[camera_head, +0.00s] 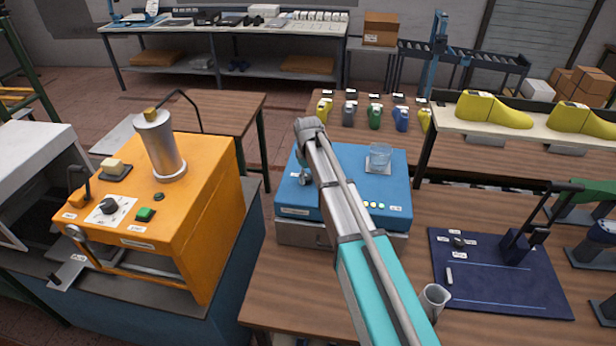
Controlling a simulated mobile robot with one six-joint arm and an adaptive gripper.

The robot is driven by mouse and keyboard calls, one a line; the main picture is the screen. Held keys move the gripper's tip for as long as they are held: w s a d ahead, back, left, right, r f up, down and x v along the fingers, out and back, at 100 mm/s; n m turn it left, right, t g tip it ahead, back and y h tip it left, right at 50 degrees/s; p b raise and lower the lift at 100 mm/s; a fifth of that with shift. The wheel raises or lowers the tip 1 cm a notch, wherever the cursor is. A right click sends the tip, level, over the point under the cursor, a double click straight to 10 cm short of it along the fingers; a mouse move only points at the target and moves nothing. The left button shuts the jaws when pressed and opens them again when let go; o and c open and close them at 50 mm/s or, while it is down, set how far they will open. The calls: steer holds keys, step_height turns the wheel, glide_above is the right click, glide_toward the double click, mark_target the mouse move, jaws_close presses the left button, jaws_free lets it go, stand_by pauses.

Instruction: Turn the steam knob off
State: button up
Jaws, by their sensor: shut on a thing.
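A blue box-shaped unit (345,158) stands on the wooden table in the middle of the head view. My arm reaches up over it from the bottom right and bends down at its far end. My gripper (304,178) is small and mostly hidden by the arm, low over the left part of the blue top. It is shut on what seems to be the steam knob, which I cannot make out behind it. Which way the knob points cannot be told.
An orange machine (190,220) with a black dial (110,206) and a metal cylinder (160,145) stands left. Yellow shoe lasts (490,112) rest on a raised shelf.

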steer(key=o, duration=1.2)
steer(key=shift+c, duration=0.2)
steer(key=shift+m, duration=0.4)
